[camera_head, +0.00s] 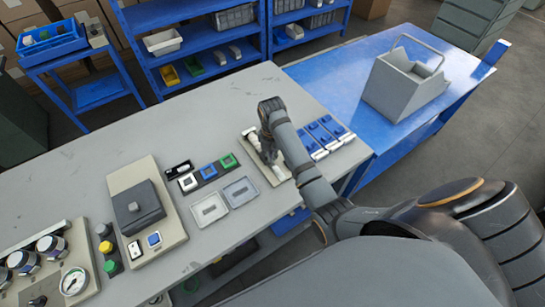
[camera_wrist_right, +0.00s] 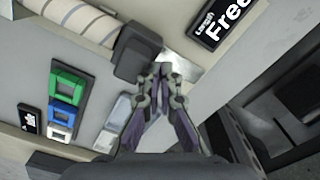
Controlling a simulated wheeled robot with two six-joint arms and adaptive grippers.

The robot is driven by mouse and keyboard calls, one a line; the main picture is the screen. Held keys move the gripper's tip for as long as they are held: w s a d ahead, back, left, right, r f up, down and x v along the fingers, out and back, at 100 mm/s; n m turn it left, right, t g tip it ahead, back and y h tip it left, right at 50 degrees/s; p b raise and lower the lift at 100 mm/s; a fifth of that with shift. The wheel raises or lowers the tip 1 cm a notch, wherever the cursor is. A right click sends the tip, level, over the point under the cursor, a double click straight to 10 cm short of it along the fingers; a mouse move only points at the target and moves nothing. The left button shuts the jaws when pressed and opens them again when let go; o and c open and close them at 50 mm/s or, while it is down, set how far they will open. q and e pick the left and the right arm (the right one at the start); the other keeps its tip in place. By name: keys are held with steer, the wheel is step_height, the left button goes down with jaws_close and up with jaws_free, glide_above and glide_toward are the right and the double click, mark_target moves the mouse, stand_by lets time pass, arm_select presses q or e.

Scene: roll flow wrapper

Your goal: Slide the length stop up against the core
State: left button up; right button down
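In the wrist view a pale, striped roll (camera_wrist_right: 82,20), apparently the core, lies at upper left. A dark grey block (camera_wrist_right: 138,52), perhaps the length stop, is at its right end; I cannot tell whether they touch. My right gripper (camera_wrist_right: 161,76) has its fingertips close together beside the block's right side, over a shiny metal strip (camera_wrist_right: 188,64). I cannot see anything between the fingertips. A black label reading "Length Free" (camera_wrist_right: 222,20) is at upper right. In the head view my right gripper (camera_head: 268,154) is over a beige plate (camera_head: 278,176), mostly hiding the roll. My left gripper is out of view.
Green and blue framed buttons (camera_head: 219,166) sit left of the plate, with two grey trays (camera_head: 225,200) below them. Several blue-and-white items (camera_head: 325,133) stand to its right. A grey bin (camera_head: 402,85) is on the blue table. The bench's upper left is clear.

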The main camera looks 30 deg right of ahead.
steer(key=shift+s+f+p, duration=0.35)
stand_by(1.1)
steer(key=shift+r, duration=0.15)
steer(key=shift+w+d+r+p, duration=0.15)
steer(key=shift+w+r+p, duration=0.15)
steer(key=shift+r+p, duration=1)
steer(key=shift+p, duration=0.5)
step_height(320, 180, up, 5)
steer(key=p, duration=0.7)
steer(key=shift+r, duration=0.2)
